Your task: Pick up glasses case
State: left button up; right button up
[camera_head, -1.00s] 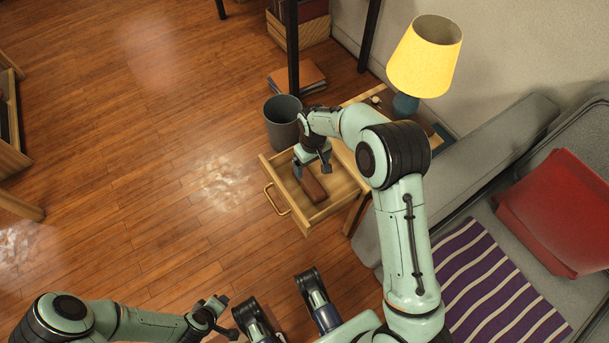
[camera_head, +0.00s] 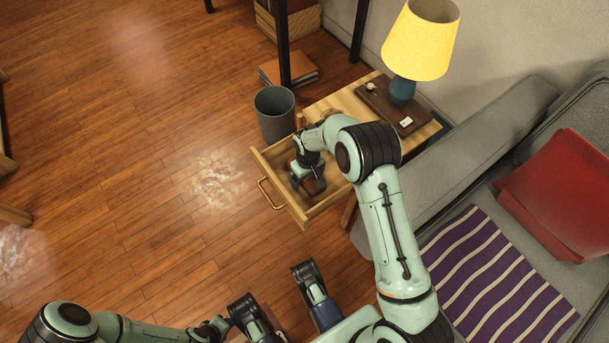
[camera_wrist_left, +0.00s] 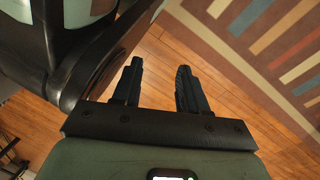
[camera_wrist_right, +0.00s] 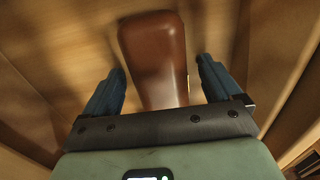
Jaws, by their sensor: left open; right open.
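The glasses case (camera_wrist_right: 153,55) is brown and smooth, long with rounded ends. It lies in the open wooden drawer (camera_head: 268,160), and in the head view my right gripper (camera_head: 308,183) mostly covers it. In the right wrist view the open fingers of my right gripper (camera_wrist_right: 160,88) are on either side of the case's near part, with a gap visible on each side. Whether they reach down past its top I cannot tell. My left gripper (camera_wrist_left: 160,88) is open and empty above the floor, far from the drawer.
The side table (camera_head: 345,103) holds a dark tray (camera_head: 385,107) and a yellow-shaded lamp (camera_head: 423,40). A grey bin (camera_head: 276,115) stands beside the drawer. A grey sofa (camera_head: 480,125) with a red cushion (camera_head: 560,195) is at right.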

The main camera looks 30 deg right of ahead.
jog(key=shift+r, duration=0.1)
jog(key=c, duration=1.1)
